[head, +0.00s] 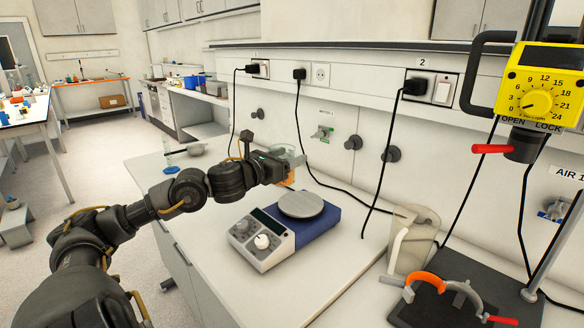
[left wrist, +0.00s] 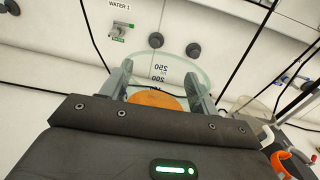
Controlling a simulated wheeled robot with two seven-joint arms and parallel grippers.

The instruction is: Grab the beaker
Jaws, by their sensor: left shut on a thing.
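A clear glass beaker with dark volume marks and orange liquid shows in the left wrist view (left wrist: 175,72) and in the head view (head: 289,157). My left gripper (head: 284,168) is shut on the beaker, with one finger on each side of its glass in the left wrist view (left wrist: 160,92). The beaker is above the bench, behind and a little left of the hotplate stirrer's round plate. The gripper partly hides the beaker's lower part. My right gripper is in neither view.
The hotplate stirrer (head: 265,241) stands on the white bench (head: 320,285). A clear jug (head: 411,240) and a stand with an orange-and-grey clamp (head: 440,289) are at right. A cylinder (head: 167,148) and bowl (head: 196,149) stand at the back left. Black cables hang along the wall.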

